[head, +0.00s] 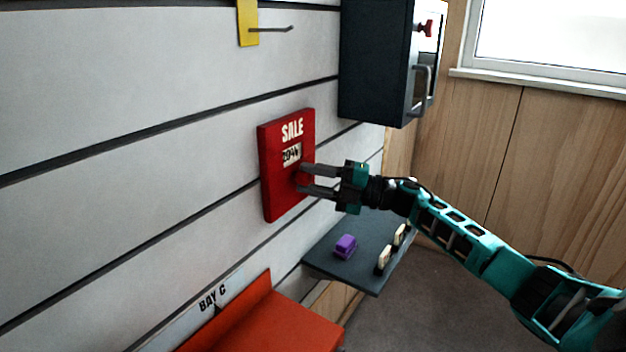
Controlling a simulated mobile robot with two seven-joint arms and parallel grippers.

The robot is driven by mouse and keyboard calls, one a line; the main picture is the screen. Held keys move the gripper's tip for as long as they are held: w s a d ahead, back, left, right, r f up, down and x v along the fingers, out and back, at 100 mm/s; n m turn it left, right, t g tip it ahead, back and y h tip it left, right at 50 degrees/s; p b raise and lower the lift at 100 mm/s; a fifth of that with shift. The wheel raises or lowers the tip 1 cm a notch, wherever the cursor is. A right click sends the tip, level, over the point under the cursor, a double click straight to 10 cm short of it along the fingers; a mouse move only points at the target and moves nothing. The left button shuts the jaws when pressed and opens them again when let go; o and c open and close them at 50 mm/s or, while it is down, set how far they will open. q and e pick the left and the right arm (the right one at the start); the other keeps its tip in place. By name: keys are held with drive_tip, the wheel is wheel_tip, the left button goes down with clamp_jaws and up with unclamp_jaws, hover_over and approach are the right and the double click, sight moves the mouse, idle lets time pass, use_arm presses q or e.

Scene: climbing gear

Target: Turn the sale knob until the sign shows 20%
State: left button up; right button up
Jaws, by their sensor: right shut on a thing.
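The red sale sign (283,207) is mounted on the slatted wall, with "SALE" in white at its top. Its small white window (292,154) shows a number that looks like 20%, but it is blurred and I cannot read it for certain. My right gripper (304,180) reaches in from the right at the sign's lower half. Its two fingers are shut on the sale knob (302,179), which is small, red and mostly hidden between the fingertips. My left gripper is not in view.
A dark cabinet (372,70) with a handle hangs at the upper right. Below my right gripper, a dark shelf (333,270) holds a purple item (345,246) and cream items (383,260). An orange shelf (290,325) stands at the bottom. A yellow hook plate (247,22) is above.

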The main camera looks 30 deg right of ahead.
drive_tip(key=shift+r, duration=0.1)
drive_tip(key=o, duration=1)
drive_tip(key=shift+d, duration=0.1)
drive_tip(key=v, duration=1.3)
drive_tip(key=shift+p, duration=0.35)
drive_tip(key=shift+s, duration=0.1)
